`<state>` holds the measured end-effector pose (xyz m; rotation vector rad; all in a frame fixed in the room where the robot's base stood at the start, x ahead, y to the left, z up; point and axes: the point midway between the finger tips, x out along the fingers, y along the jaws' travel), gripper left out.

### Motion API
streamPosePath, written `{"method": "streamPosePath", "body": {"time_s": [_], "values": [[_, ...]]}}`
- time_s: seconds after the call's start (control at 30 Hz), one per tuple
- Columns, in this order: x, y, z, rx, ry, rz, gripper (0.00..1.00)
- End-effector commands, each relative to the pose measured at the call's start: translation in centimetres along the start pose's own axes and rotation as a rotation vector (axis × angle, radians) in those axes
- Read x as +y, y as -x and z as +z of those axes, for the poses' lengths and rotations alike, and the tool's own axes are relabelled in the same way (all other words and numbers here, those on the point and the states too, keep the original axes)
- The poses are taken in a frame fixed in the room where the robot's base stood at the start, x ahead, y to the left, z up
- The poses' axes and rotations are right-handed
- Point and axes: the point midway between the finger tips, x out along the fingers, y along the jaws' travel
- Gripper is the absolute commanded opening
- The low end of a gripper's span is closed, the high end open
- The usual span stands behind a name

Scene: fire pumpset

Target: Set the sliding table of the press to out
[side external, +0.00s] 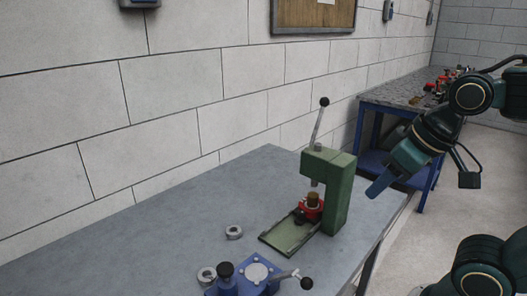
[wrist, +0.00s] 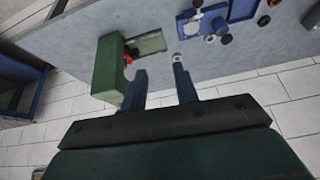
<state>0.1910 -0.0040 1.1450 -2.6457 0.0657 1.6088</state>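The green press (side external: 340,185) stands on the grey table, with a black-knobbed lever (side external: 318,122) raised above it. Its flat green track (side external: 285,237) extends left from its foot. A red carriage (side external: 314,213) with a brownish round piece on top sits under the ram, at the track's press end. My gripper (side external: 376,190) is in the air to the right of the press, apart from it. In the wrist view my gripper (wrist: 158,68) has its two fingers spread with nothing between them. The press (wrist: 108,70) shows there at the left, the red carriage (wrist: 130,57) partly hidden behind it.
A blue fixture (side external: 245,278) with black knobs stands at the table's front. A blue-legged bench (side external: 400,95) with small items stands behind at right. The table (side external: 130,250) is clear at left.

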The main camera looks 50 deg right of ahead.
Motion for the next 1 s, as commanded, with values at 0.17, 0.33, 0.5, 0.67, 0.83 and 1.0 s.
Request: {"method": "streamPosePath", "body": {"time_s": [0.17,0.33,0.5,0.67,0.83,1.0], "values": [[0.6,-1.3,-2.2,-0.030,-0.108,0.029,0.30],[1.3,-3.1,-4.9,-0.057,-0.243,0.071,0.30],[2.1,-5.4,-7.3,-0.078,-0.376,0.121,0.30],[3.0,-8.0,-9.4,-0.093,-0.496,0.175,0.30],[3.9,-11.0,-11.2,-0.104,-0.619,0.236,0.30],[4.8,-14.4,-12.7,-0.105,-0.736,0.303,0.30]]}}
